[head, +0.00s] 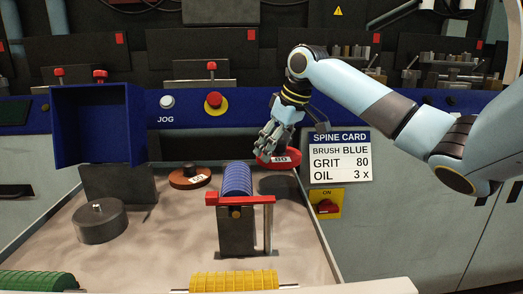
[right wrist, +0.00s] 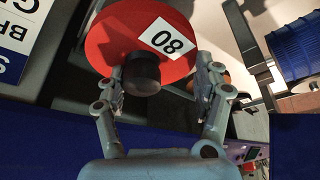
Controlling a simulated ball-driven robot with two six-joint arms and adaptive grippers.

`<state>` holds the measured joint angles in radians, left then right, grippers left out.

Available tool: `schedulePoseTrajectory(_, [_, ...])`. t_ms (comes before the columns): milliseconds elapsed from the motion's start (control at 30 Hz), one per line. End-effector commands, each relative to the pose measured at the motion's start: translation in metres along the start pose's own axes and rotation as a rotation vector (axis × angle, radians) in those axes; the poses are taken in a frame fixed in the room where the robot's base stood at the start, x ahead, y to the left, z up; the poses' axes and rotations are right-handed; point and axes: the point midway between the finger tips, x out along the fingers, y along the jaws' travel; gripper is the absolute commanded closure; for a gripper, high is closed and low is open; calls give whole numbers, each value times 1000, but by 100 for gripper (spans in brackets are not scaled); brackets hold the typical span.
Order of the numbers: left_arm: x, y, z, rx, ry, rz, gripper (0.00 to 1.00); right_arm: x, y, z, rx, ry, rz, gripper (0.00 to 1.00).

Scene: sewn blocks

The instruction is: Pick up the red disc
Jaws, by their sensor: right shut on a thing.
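The red disc (head: 291,159) carries a white label reading 80. It is at the back right of the tray in the head view, raised above the surface with a dark shadow below it. In the right wrist view the red disc (right wrist: 110,35) has a dark round knob (right wrist: 141,74) at its centre. My right gripper (head: 270,148) is shut on the red disc. Its fingers show on both sides of the knob in the right wrist view (right wrist: 160,88). My left gripper is not in view.
A brown disc (head: 189,176) lies left of the red one, and a grey disc (head: 101,226) lies further left. A blue brush roller (head: 237,179) stands on a post by a red bracket (head: 240,199). Yellow (head: 234,281) and green (head: 37,281) rollers lie in front. A spine card (head: 340,155) hangs right.

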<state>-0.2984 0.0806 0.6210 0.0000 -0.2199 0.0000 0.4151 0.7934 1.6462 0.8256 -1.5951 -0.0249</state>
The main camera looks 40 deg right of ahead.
Motion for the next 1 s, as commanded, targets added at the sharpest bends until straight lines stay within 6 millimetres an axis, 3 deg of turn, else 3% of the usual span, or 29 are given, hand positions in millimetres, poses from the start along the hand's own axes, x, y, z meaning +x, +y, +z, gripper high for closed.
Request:
schedulePoseTrajectory(100, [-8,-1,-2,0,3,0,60,-24,2,16,-4,-3,8,69])
schedulePoseTrajectory(333, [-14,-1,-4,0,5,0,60,-46,1,34,-2,-1,5,69])
schedulePoseTrajectory(1000, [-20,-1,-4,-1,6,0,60,-61,-1,42,0,1,0,69])
